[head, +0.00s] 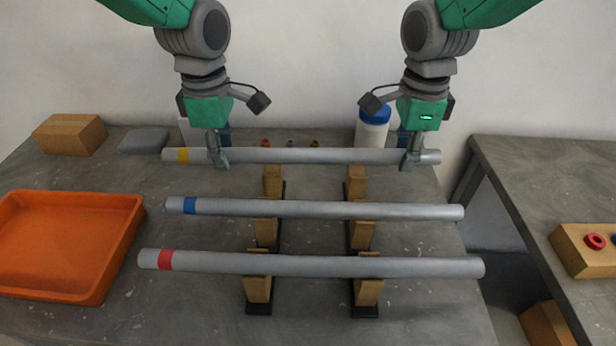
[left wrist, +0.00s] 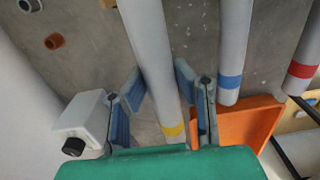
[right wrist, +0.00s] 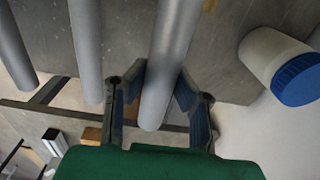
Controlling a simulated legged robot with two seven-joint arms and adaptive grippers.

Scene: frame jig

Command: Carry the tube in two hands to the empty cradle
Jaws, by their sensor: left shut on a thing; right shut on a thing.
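A grey tube with a yellow band (head: 300,156) lies level across the back of the table, its band near the left end. My left gripper (head: 218,160) is shut on it just right of the band; my right gripper (head: 411,160) is shut on it near the right end. The tube runs between the fingers in the left wrist view (left wrist: 148,45) and right wrist view (right wrist: 172,60). The back cradle blocks (head: 272,183) (head: 356,183) show under the tube; whether it touches them I cannot tell. A blue-banded tube (head: 320,210) and a red-banded tube (head: 310,265) rest on the nearer cradles.
An orange tray (head: 138,225) stands at the left. A cardboard box (head: 70,134) and a grey block (head: 144,140) lie at the back left. A white bottle with blue cap (head: 372,130) stands behind the tube. A second table (head: 545,170) is at the right, across a gap.

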